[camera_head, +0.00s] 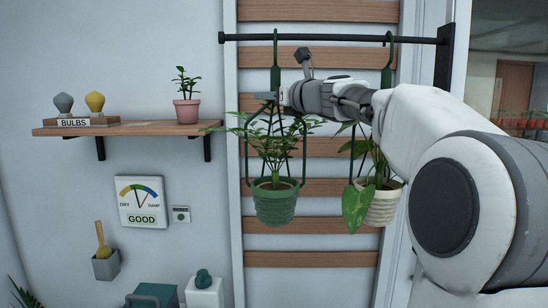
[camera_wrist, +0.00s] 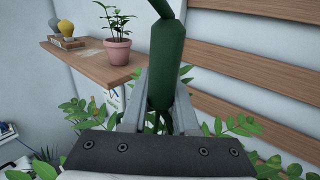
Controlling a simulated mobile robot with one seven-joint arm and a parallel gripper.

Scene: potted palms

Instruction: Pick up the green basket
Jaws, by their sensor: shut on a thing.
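The green basket (camera_head: 275,205) is a ribbed green pot with a leafy plant, hanging from a black rail by a green hanger. My gripper (camera_head: 272,96) is at the upper part of this hanger, above the leaves. In the wrist view my gripper (camera_wrist: 160,115) has its two grey fingers on either side of the green hanger stem (camera_wrist: 166,65), shut on it. The pot itself is hidden in the wrist view; only its leaves show below. The hook's top still meets the rail in the head view.
The black rail (camera_head: 330,38) runs across wooden slats. A cream basket (camera_head: 383,204) with a plant hangs close on the right, partly behind my arm. A wooden shelf (camera_head: 135,128) on the left carries a pink pot (camera_head: 187,111) and bulbs.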

